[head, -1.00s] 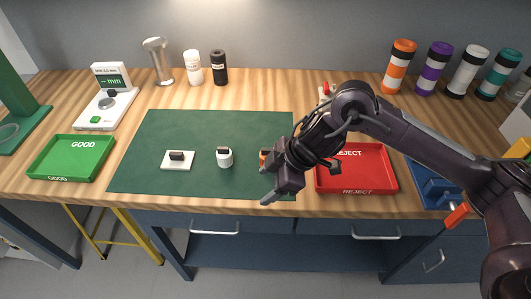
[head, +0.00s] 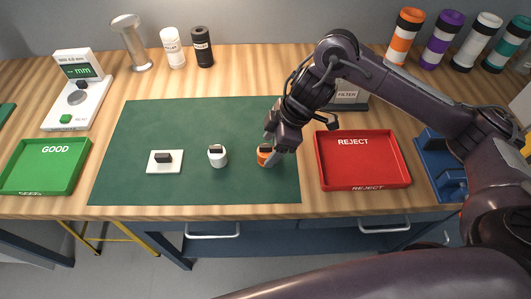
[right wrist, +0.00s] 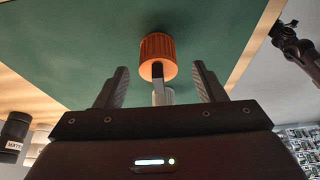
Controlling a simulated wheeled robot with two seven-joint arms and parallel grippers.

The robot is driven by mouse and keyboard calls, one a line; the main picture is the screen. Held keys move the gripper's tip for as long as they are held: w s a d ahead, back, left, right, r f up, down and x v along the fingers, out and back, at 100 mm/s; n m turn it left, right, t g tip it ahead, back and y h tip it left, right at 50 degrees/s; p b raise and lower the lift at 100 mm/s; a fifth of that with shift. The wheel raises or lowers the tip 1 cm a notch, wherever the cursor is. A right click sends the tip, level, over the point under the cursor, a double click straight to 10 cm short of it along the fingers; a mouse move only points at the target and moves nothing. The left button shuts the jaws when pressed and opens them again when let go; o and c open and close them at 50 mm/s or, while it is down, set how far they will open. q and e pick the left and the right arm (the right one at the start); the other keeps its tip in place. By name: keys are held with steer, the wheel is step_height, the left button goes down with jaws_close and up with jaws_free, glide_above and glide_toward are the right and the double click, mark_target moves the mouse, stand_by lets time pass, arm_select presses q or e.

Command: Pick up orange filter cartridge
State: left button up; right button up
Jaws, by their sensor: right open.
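The orange filter cartridge (head: 264,157) stands on the green mat (head: 130,130) near its right edge, with a dark tab on top. My right gripper (head: 270,146) is right at it in the head view and partly covers it. In the right wrist view, the orange cartridge (right wrist: 158,56) lies ahead, between the lines of the two open fingers (right wrist: 160,85). My left gripper is not in view.
A red REJECT tray (head: 365,178) is on the right, a green GOOD tray (head: 45,166) far left. A gauge (head: 80,90) stands behind.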

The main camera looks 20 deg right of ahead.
mark_target(271, 145)
steer(key=x, duration=0.2)
steer(key=shift+w+a+f, duration=0.1)
steer(key=shift+f, duration=0.3)
steer(key=shift+w+a+f, duration=0.1)
steer(key=shift+a+f, duration=0.05)
steer(key=shift+f, duration=0.2)
steer(key=c, duration=1.1)
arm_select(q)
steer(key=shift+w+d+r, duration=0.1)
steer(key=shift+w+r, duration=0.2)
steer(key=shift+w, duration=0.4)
arm_select(e)
steer(key=shift+o, duration=0.2)
